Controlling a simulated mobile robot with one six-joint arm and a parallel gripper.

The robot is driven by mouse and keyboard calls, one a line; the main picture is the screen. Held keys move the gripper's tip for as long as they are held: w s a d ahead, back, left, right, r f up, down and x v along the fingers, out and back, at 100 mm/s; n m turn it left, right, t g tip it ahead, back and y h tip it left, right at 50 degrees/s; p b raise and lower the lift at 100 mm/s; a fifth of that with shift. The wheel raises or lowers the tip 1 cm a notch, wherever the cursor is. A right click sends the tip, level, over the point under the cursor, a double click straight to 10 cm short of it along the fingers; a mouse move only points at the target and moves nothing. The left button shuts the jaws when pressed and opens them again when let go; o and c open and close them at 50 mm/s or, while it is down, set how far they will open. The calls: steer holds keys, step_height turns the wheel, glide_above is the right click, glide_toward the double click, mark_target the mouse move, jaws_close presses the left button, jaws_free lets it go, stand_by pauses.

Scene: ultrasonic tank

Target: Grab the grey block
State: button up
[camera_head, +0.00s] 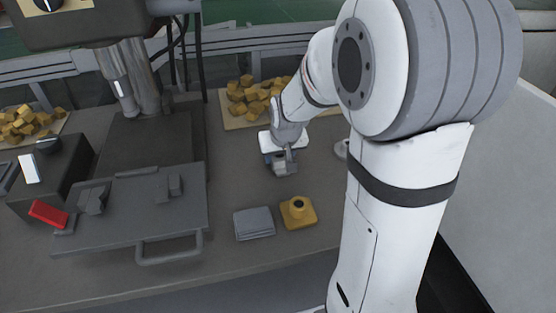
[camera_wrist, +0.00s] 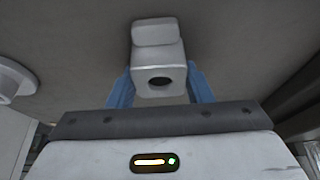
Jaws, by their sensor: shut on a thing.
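The grey block (camera_wrist: 158,58) is a light grey piece with a round dark hole in the face toward the camera. In the wrist view it sits between the two blue fingers of my gripper (camera_wrist: 160,88), which are shut on it. In the head view my gripper (camera_head: 282,160) is above the grey worktop, right of the machine, with the grey block (camera_head: 286,168) at its tip. Whether the block touches the worktop is hard to tell.
A yellow block (camera_head: 298,212) with a dark knob and a flat grey slab (camera_head: 254,223) lie near the front of the worktop (camera_head: 240,180). A dark hinged tray (camera_head: 135,215) with a handle is at left. Boards with brown cubes (camera_head: 248,97) stand behind.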

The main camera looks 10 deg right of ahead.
steer(key=shift+c, duration=0.7)
